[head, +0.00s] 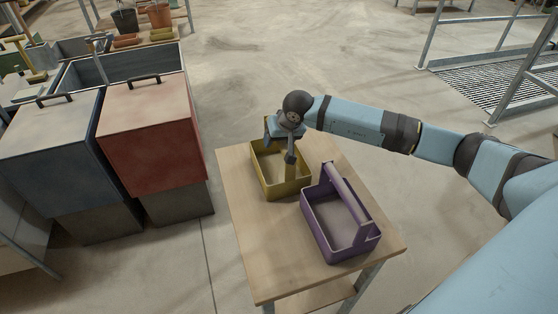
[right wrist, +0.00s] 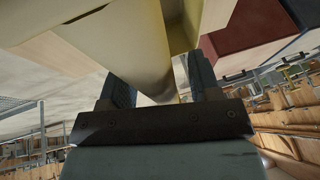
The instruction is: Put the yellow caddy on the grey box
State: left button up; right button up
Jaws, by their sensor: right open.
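The yellow caddy (head: 263,182) stands upright on a wooden table, at its far left part. My right gripper (head: 290,158) is at the caddy's handle, coming from the far right. In the right wrist view, the open fingers (right wrist: 160,88) sit on either side of the yellow handle (right wrist: 147,55), with some gap visible. My arm and gripper hide part of the handle in the head view. No plain grey box stands out; an open-topped dark grey container (head: 125,68) is at the upper left, and I cannot tell if it is the one named. My left gripper is not in view.
A purple caddy (head: 340,225) stands close beside the yellow one on the table (head: 265,260). A red bin (head: 150,120) and a dark blue bin (head: 50,140), with handled lids, stand left of the table. Metal railings (head: 500,50) are at the right. Floor is clear behind the table.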

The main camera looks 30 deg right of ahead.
grip_shut()
jog(key=shift+r, duration=0.15)
